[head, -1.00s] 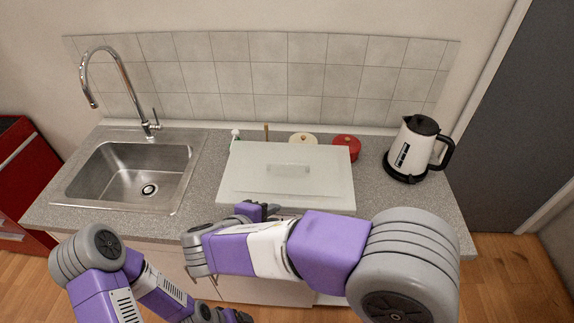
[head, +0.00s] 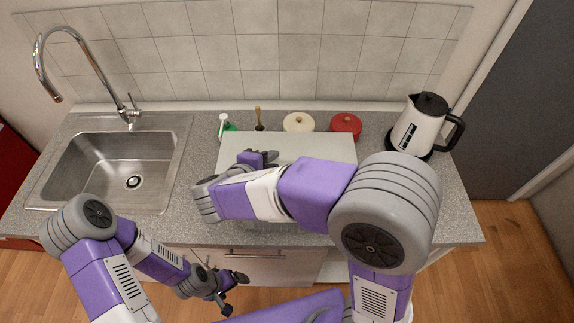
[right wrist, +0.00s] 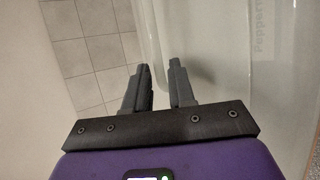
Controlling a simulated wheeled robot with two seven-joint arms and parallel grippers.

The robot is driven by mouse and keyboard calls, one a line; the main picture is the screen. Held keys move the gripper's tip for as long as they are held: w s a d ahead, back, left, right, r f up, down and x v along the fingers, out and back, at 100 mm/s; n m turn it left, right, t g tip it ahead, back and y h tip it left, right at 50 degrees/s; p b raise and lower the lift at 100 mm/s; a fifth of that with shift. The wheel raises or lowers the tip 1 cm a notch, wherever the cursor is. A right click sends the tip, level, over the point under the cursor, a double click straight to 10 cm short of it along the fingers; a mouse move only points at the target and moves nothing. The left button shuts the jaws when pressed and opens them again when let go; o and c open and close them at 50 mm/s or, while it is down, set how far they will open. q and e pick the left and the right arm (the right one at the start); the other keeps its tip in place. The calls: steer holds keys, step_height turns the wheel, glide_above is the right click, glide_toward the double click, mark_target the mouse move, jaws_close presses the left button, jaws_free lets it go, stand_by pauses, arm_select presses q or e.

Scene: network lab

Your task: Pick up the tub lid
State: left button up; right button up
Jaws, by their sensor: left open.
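The tub lid (head: 312,145) is a pale, flat rectangle on the counter's middle, seen along its back part in the head view. My right arm crosses in front of it and hides its middle, handle and front. My right gripper (head: 258,157) overlaps the lid's left part in that view. The right wrist view shows its two fingers (right wrist: 161,75) apart with a narrow gap and nothing clearly held. A translucent tub wall (right wrist: 215,50) with lettering shows beyond them; contact cannot be told. My left gripper (head: 236,293) is open and empty, low before the cabinet.
A spray bottle (head: 224,126), a brown-handled item (head: 259,120), a cream round lid (head: 298,122) and a red round lid (head: 346,125) stand behind the tub lid. A kettle (head: 420,125) is at right. The sink (head: 112,165) is at left, with bare counter beside it.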

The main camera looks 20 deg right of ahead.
steer(key=shift+w+d+f, duration=0.25)
steer(key=shift+w+d, duration=0.1)
jaws_close()
